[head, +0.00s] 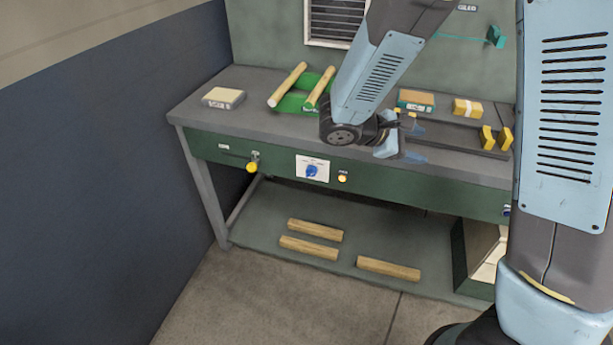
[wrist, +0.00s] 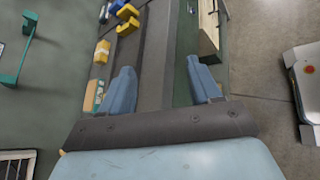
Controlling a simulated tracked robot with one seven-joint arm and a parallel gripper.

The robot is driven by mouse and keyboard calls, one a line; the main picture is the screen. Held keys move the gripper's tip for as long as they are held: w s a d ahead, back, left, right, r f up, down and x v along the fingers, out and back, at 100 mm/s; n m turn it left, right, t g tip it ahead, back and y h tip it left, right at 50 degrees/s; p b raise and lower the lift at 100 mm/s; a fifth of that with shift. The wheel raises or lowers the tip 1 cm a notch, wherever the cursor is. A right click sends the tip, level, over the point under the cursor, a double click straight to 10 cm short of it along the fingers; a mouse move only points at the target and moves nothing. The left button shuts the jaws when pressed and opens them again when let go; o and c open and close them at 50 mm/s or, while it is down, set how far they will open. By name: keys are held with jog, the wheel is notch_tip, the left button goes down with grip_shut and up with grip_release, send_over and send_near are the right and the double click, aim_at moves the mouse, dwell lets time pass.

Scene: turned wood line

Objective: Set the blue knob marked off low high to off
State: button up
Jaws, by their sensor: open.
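The blue knob (head: 312,171) sits on a white plate on the green front panel of the workbench, in the head view. It is too small there to read its marks or tell which way it points. My gripper (head: 412,144) is above and to the right of the knob, near the bench's front edge, apart from it. In the wrist view my gripper (wrist: 160,68) is open, with nothing between its two blue fingers. The knob does not show in the wrist view.
A yellow knob (head: 253,164) and a yellow button (head: 342,178) flank the blue knob. Turned wood rods (head: 288,84) lie on green supports on the bench. Yellow blocks (head: 487,138) sit at the right. Wood pieces (head: 315,230) lie on the lower shelf.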

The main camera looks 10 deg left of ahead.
jog(key=w+a+f+n+t, duration=0.1)
jog(key=a+f+n+t, duration=0.35)
jog(key=a, duration=0.35)
jog(key=n+t+y, duration=0.8)
jog(key=n+y, duration=0.3)
jog(key=n, duration=0.2)
send_near(310, 175)
jog(key=shift+h, duration=0.4)
jog(key=w, duration=0.9)
jog(key=shift+w+d, duration=0.1)
jog(key=shift+w, duration=0.2)
jog(key=shift+c, duration=0.3)
